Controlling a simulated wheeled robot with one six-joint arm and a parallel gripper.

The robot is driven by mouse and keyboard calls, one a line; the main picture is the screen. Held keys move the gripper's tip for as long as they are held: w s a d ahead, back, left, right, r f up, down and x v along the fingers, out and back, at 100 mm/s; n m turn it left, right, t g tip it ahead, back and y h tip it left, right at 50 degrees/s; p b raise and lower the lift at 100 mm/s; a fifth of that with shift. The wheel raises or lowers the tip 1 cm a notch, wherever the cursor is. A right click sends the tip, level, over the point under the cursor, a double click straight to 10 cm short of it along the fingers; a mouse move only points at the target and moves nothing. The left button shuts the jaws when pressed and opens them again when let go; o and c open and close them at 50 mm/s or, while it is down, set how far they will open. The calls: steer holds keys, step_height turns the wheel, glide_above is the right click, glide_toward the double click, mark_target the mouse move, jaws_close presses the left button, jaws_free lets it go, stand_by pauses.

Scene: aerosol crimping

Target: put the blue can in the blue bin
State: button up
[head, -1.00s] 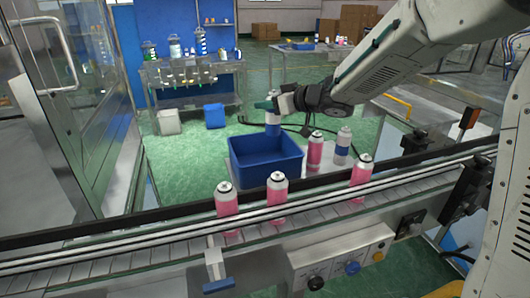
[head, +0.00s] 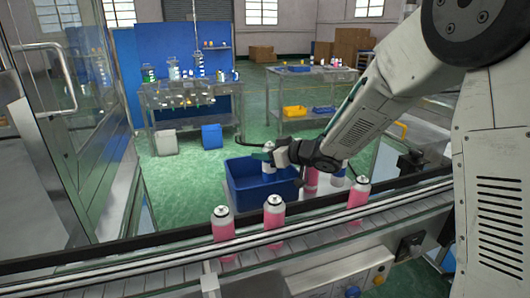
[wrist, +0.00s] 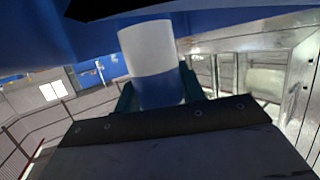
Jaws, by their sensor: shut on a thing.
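The blue can (head: 268,169), white with a blue band, is upright in my gripper (head: 267,156). In the head view its lower part shows inside the opening of the blue bin (head: 257,195), below the back rim. I cannot tell whether it touches the bin's floor. In the wrist view the can (wrist: 150,65) sits between the fingers of my gripper (wrist: 155,92), which is shut on it. Blue surfaces surround the top of that view.
Pink cans (head: 222,225) (head: 273,215) (head: 358,198) stand along the conveyor (head: 160,252) in front of the bin. Another pink can (head: 311,180) and a second white-and-blue can (head: 338,178) stand right of the bin, partly behind my arm. Workbenches stand farther back.

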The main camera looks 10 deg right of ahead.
steer(key=shift+f, duration=0.45)
steer(key=o, duration=1)
steer(key=shift+c, duration=0.2)
